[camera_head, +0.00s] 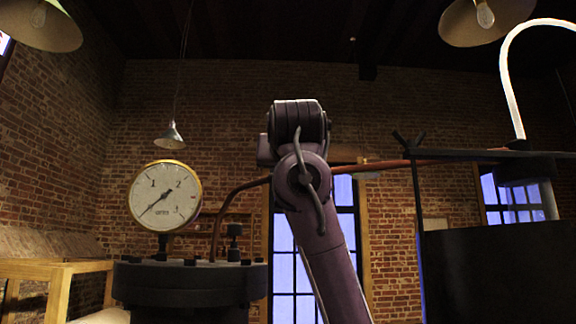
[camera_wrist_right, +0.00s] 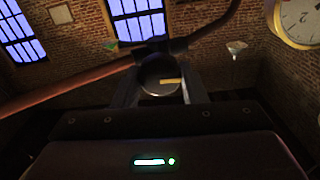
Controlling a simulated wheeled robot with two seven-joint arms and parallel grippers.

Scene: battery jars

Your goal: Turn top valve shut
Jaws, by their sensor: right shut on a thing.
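In the right wrist view, a dark round valve part (camera_wrist_right: 160,72) with a small yellow mark sits on a reddish pipe (camera_wrist_right: 75,84). My right gripper (camera_wrist_right: 159,84) has one finger on each side of this part and is shut on it. In the head view, my right arm rises through the middle and hides the gripper and the valve. The pipe (camera_head: 440,162) passes behind the arm there. The valve's exact angle cannot be told. My left gripper is in neither view.
A round gauge (camera_head: 165,195) stands on a dark flanged vessel (camera_head: 190,283) at the left; the gauge's edge shows in the wrist view (camera_wrist_right: 300,20). A large dark tank (camera_head: 500,270) stands at the right. A wooden bench (camera_head: 50,275) is at the far left.

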